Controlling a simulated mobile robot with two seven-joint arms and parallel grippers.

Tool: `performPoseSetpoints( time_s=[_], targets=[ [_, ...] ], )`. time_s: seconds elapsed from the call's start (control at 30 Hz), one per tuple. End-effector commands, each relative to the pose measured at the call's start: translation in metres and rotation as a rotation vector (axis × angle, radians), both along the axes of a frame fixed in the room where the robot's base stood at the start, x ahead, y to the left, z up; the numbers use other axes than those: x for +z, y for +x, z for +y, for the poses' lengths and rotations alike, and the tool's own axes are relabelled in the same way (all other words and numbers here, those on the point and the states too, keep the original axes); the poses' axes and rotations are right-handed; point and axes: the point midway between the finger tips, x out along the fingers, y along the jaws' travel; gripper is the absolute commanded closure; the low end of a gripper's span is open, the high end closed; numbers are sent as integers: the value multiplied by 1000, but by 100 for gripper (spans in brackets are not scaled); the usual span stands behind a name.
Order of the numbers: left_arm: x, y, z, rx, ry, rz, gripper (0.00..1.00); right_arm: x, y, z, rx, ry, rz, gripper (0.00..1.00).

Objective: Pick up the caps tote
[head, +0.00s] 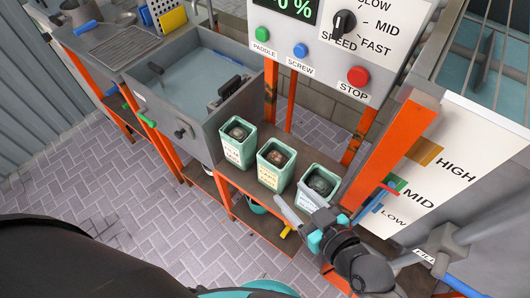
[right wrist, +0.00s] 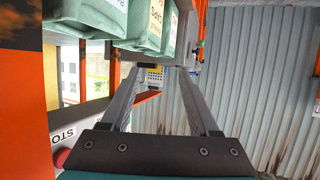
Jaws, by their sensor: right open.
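Three mint-green totes stand in a row on a brown shelf: a left tote (head: 238,142), a middle tote (head: 275,164) and a right tote (head: 317,187). My right gripper (head: 309,208) is open and empty, in front of the right tote. My left gripper is not in view.
Orange posts (head: 392,150) stand right of the totes. A control panel (head: 330,50) with buttons hangs above them. A grey water basin (head: 190,85) is at the left. The paved floor (head: 150,205) in front is mostly clear.

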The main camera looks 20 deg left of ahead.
Motion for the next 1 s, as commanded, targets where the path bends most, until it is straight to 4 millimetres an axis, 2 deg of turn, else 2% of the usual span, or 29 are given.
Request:
performPoseSetpoints(
  time_s=[0.17, 0.4, 0.6, 0.83, 1.0],
  targets=[
    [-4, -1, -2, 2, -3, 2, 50, -6, 11, 11, -2, 3, -3, 38],
    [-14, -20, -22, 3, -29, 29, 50, -24, 40, 42, -3, 4, -1, 38],
    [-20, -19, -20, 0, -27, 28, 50, -36, 58, 62, -1, 1, 0, 38],
    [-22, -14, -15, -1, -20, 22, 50, -40, 67, 71, -1, 0, -1, 38],
    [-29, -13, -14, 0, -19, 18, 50, -50, 84, 83, -2, 2, 0, 38]
  ],
)
